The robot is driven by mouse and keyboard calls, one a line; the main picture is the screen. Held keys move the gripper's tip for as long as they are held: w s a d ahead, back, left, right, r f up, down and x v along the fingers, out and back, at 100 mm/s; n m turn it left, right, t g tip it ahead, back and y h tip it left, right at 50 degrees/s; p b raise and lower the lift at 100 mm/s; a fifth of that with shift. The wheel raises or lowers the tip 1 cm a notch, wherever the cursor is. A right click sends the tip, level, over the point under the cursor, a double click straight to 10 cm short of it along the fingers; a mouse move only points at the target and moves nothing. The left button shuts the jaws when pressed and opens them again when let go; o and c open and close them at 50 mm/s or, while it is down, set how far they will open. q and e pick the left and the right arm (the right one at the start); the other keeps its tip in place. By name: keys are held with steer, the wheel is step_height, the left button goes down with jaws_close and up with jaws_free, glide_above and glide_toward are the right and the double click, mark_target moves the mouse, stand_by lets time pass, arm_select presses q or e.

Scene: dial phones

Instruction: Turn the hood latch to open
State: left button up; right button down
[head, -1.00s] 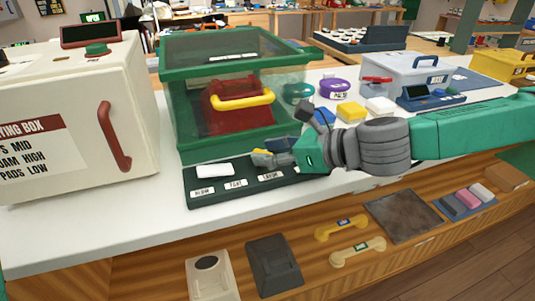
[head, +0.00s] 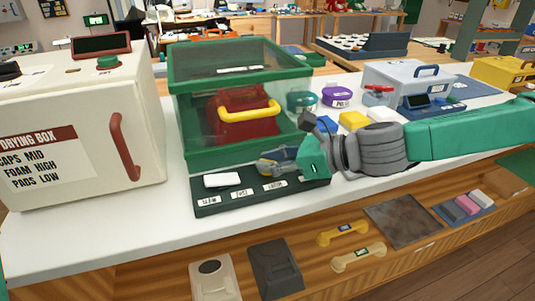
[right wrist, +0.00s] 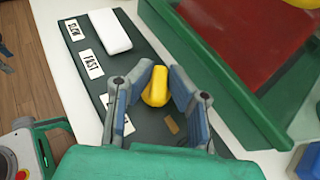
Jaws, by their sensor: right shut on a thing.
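The green-framed clear hood (head: 240,62) stands on the white counter, and its lid looks down. A dark panel (head: 234,200) lies along its front, with a white block and labels. A yellow knob (right wrist: 154,87), which looks like the hood latch, stands on the panel in the right wrist view. My right gripper (right wrist: 155,78) is shut on it, with a grey-blue finger on each side. In the head view my right gripper (head: 275,163) is low at the panel's right part and mostly hides the knob. My left gripper is not in view.
A red phone with a yellow handle (head: 242,115) is inside the hood. The cream drying box (head: 75,120) stands to the left. Colored pucks and blocks and a clear case (head: 405,82) are to the right. A lower wooden shelf holds handsets (head: 358,258) and phone shells.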

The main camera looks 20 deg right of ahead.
steer(key=n+g+y+p, duration=0.1)
steer(key=n+g+p, duration=0.1)
steer(key=p, duration=0.1)
steer(key=n+g+y+p, duration=0.1)
steer(key=n+g+p, duration=0.2)
steer(key=shift+w+d+r+p, duration=0.1)
steer(key=shift+w+p, duration=0.05)
steer(key=shift+p, duration=0.25)
steer(key=shift+n+g+y+p, duration=0.3)
steer(key=shift+n+g+p, duration=0.5)
steer(key=shift+n+g, duration=0.55)
steer(key=shift+d+f+g, duration=0.1)
steer(key=shift+f+g, duration=0.1)
steer(key=shift+g, duration=0.35)
steer(key=c, duration=1.5)
jaws_free()
steer(key=shift+c, duration=0.2)
steer(key=shift+d, duration=0.2)
steer(key=v, duration=1.2)
steer(key=shift+d+f, duration=0.1)
steer(key=shift+f, duration=0.05)
